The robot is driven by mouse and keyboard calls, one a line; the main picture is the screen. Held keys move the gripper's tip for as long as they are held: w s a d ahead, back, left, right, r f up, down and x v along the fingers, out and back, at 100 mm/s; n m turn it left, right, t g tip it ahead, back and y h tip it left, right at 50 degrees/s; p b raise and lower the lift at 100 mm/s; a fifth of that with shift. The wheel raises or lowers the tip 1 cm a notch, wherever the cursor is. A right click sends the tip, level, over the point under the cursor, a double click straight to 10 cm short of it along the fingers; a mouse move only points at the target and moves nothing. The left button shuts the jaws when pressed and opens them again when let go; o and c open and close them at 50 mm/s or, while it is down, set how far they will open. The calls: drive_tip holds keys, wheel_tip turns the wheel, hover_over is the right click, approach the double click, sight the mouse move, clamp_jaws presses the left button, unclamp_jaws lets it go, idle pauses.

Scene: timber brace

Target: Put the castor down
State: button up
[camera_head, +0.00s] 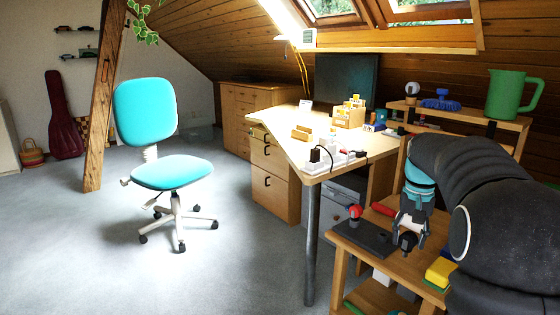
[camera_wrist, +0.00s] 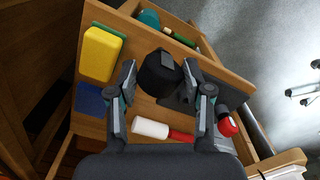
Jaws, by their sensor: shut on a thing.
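The black castor (camera_head: 407,243) is held between the fingertips of my gripper (camera_head: 411,231), over the small wooden side table (camera_head: 374,271). In the wrist view the castor (camera_wrist: 160,73) sits between both fingers of my gripper (camera_wrist: 160,86). It is close to the tabletop; I cannot tell whether it touches. A dark grey flat plate (camera_head: 364,238) lies beside it on the table and also shows in the wrist view (camera_wrist: 178,101). The fingers partly cover the plate.
A red-topped item (camera_head: 355,212) stands at the plate. A red-handled tool (camera_head: 384,209) lies behind; its white end (camera_wrist: 150,129) is near one finger. A yellow sponge (camera_wrist: 101,53) and blue pad (camera_wrist: 91,99) occupy one side. The desk (camera_head: 282,122) stands behind.

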drive_tip(key=shift+s+a+f, duration=0.25)
drive_tip(key=shift+s+f, duration=0.1)
drive_tip(key=shift+s, duration=0.15)
drive_tip(key=s+a+f+n, duration=0.1)
drive_tip(key=a+f, duration=0.4)
drive_tip(key=f, duration=0.6)
drive_tip(key=s+a+f+n, duration=0.1)
drive_tip(key=a+f, duration=0.4)
drive_tip(key=f, duration=0.6)
drive_tip(key=s+a+f+n, duration=0.2)
drive_tip(key=a+f, duration=0.4)
drive_tip(key=f, duration=0.5)
